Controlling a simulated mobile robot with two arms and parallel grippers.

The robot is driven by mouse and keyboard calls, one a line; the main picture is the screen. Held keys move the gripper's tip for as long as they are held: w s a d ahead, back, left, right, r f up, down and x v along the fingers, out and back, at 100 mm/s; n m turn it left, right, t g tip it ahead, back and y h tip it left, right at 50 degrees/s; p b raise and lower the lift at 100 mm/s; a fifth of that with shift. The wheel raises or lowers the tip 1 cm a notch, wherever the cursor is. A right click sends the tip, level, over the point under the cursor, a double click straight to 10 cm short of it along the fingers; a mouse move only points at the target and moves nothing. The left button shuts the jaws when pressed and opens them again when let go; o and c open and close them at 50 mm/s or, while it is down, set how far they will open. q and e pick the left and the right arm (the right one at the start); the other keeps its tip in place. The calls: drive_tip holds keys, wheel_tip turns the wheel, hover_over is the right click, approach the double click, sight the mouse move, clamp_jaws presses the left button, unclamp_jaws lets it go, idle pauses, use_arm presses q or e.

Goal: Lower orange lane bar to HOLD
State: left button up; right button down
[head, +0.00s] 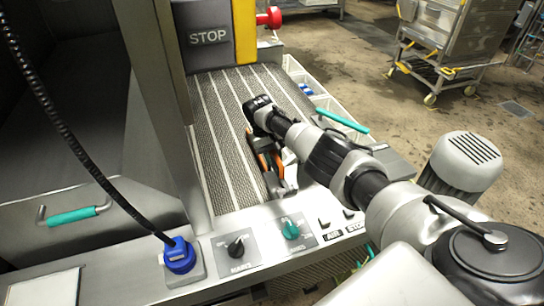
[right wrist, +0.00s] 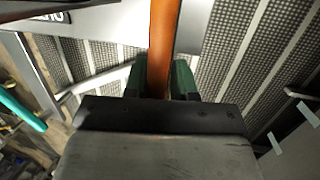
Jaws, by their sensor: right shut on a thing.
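The orange lane bar (right wrist: 163,40) shows in the right wrist view as an orange strip running from the top edge down between the green-padded fingers. My right gripper (right wrist: 165,78) is shut on it. In the head view the orange bar (head: 264,160) is a small orange piece beside my right gripper (head: 278,178), over the ribbed conveyor, mostly hidden by the arm. A sign (right wrist: 45,17) with partly cut-off letters lies at the upper left of the wrist view; I cannot read it fully. My left gripper is not in view.
The ribbed conveyor (head: 215,125) runs back to a STOP panel (head: 208,38). A control panel with a black knob (head: 236,246), a teal knob (head: 291,229) and a blue plug (head: 179,255) lies in front. A cart (head: 440,45) stands behind.

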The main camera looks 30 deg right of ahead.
drive_tip(key=shift+s+d, duration=0.1)
drive_tip(key=shift+d, duration=0.3)
drive_tip(key=c, duration=1.1)
unclamp_jaws()
drive_tip(key=shift+d+f, duration=0.1)
drive_tip(key=shift+a, duration=0.2)
drive_tip(key=shift+w+r, duration=0.2)
drive_tip(key=shift+r, duration=0.2)
drive_tip(key=v, duration=1)
drive_tip(key=shift+b, duration=0.35)
